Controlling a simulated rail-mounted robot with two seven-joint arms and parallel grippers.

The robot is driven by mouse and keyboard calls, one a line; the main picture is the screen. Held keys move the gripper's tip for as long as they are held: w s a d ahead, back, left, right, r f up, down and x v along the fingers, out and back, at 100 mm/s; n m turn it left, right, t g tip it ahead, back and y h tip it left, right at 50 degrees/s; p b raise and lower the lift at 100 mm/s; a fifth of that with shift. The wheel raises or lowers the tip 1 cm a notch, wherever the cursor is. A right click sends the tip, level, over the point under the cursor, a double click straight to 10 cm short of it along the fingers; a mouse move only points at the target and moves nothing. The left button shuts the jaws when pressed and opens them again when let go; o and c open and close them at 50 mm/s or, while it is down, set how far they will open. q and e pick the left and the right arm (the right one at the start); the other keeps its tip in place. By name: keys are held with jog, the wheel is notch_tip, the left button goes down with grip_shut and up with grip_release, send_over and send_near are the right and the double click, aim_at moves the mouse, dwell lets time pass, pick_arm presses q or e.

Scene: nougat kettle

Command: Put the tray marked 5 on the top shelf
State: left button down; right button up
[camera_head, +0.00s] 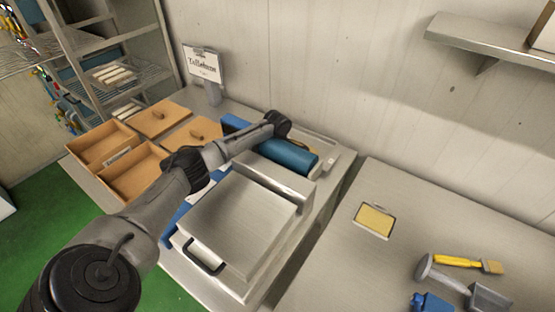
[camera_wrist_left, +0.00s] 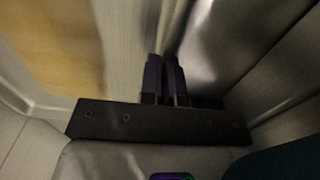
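No tray with a readable 5 shows. In the head view, a rack at the upper left has wire shelves (camera_head: 145,75); pale bars on trays (camera_head: 112,75) lie on them, and any numbers are too small to read. A metal wall shelf (camera_head: 490,38) is at the upper right. My left arm reaches from the lower left over the table to near a blue roller; its fingers cannot be made out there. In the left wrist view, my left gripper (camera_wrist_left: 166,80) has its two dark fingers close together, with nothing seen between them. My right gripper is not in view.
Wooden boxes (camera_head: 103,144) stand on the left table behind my arm. A metal lidded unit (camera_head: 240,222) and the blue roller (camera_head: 290,155) are beside it. The right table holds a small yellow-filled tray (camera_head: 375,220), a brush (camera_head: 465,262) and a scoop (camera_head: 490,298).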

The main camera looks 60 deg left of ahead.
pick_arm(q)
jog(key=shift+r, duration=0.1)
jog(key=c, duration=1.8)
grip_release()
jog(key=shift+f, duration=0.2)
jog(key=o, duration=0.5)
jog(key=shift+c, duration=0.2)
notch_tip(320, 180, up, 11)
jog(key=p, duration=0.2)
jog(key=shift+o, duration=1.2)
jog(key=shift+r, duration=0.55)
jog(key=o, duration=0.5)
jog(key=shift+r, duration=0.1)
